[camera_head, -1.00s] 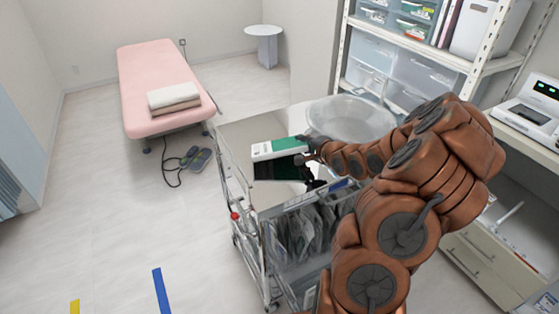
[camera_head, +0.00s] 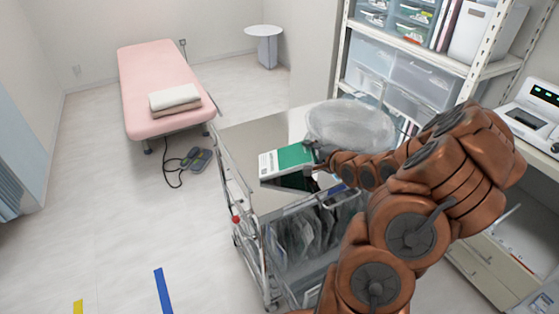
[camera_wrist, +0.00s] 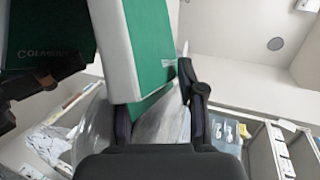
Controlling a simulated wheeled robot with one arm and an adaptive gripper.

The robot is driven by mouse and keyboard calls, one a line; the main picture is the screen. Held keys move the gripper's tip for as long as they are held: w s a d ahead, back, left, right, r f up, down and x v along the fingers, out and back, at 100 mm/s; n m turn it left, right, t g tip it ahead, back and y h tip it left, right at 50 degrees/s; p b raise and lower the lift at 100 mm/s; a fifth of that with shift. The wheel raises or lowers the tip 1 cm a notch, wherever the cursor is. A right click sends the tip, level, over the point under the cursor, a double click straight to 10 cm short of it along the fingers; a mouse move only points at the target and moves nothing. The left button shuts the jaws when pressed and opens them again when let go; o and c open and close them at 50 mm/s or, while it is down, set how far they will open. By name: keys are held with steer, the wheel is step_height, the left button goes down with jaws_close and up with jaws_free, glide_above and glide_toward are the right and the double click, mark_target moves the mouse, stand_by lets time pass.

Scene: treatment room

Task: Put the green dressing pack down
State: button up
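The green dressing pack (camera_head: 287,161) is a flat green and white box held above the steel top of the cart (camera_head: 258,138). My gripper (camera_head: 317,155) is shut on its right end. In the wrist view the pack (camera_wrist: 150,45) stands between the two dark fingers (camera_wrist: 158,110). A dark green shape beneath the pack looks like its reflection in the steel. Whether the pack's lower edge touches the top is hard to tell; a dark band shows under it.
A clear round tub (camera_head: 350,124) stands right behind the pack, close to my gripper. The cart top is bare to the left and behind. Packets hang in the cart's lower basket (camera_head: 305,232). Shelving (camera_head: 425,65) rises behind on the right; a pink bed (camera_head: 160,80) stands far left.

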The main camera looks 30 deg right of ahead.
steer(key=p+v, duration=0.1)
steer(key=v, duration=0.1)
steer(key=shift+s+d+r+p, duration=0.1)
steer(key=shift+s+r+p, duration=0.15)
steer(key=shift+p, duration=0.1)
steer(key=shift+s, duration=0.4)
step_height(320, 180, up, 7)
steer(key=s+p, duration=0.3)
steer(key=p, duration=0.6)
steer(key=shift+w, duration=0.1)
